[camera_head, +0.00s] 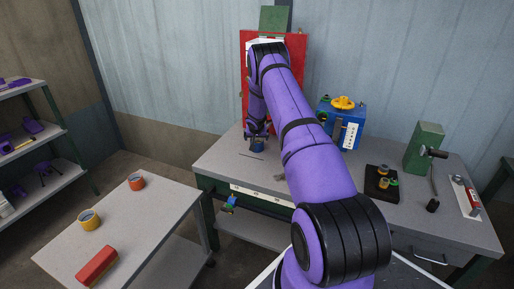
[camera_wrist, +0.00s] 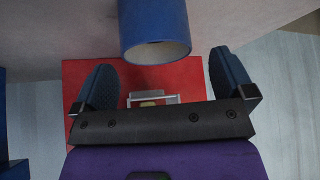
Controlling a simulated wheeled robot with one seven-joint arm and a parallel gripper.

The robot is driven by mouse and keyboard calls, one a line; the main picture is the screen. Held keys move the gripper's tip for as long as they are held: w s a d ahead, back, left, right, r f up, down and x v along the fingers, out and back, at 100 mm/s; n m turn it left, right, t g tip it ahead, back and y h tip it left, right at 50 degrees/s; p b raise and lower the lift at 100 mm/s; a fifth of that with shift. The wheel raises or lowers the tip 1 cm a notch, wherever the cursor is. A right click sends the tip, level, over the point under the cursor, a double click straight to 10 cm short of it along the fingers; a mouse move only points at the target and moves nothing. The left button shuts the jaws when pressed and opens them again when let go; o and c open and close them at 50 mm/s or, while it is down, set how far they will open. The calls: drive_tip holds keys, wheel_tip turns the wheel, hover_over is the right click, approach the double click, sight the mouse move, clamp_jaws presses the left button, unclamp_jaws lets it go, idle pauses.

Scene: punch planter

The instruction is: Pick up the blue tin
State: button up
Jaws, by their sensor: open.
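The blue tin (camera_wrist: 155,22) is at the top centre of the wrist view, its open round rim facing the camera. In the head view the blue tin (camera_head: 258,147) stands near the left back part of the grey workbench, partly hidden by my gripper (camera_head: 257,134). In the wrist view my gripper (camera_wrist: 164,66) is open, one dark blue finger on each side. The tin lies between the fingers' lines, at or just beyond the fingertips. I see no contact between fingers and tin.
A red panel (camera_head: 297,48) stands behind the workbench (camera_head: 225,160). A blue box (camera_head: 343,120) with a yellow top is to the right, then a black block (camera_head: 372,187) and a green machine (camera_head: 424,145). A side table (camera_head: 140,220) holds orange and yellow tins and a red box.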

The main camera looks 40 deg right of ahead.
sight(257, 141)
drive_tip(key=x, duration=0.3)
drive_tip(key=shift+s+d+f, duration=0.1)
drive_tip(key=shift+f, duration=0.35)
drive_tip(key=shift+x, duration=0.8)
drive_tip(key=shift+r, duration=0.1)
drive_tip(key=c, duration=1.1)
drive_tip(key=shift+r, duration=0.85)
drive_tip(key=s+a, duration=3.1)
drive_tip(key=shift+s+a+f, duration=0.15)
drive_tip(key=shift+s+a, duration=0.25)
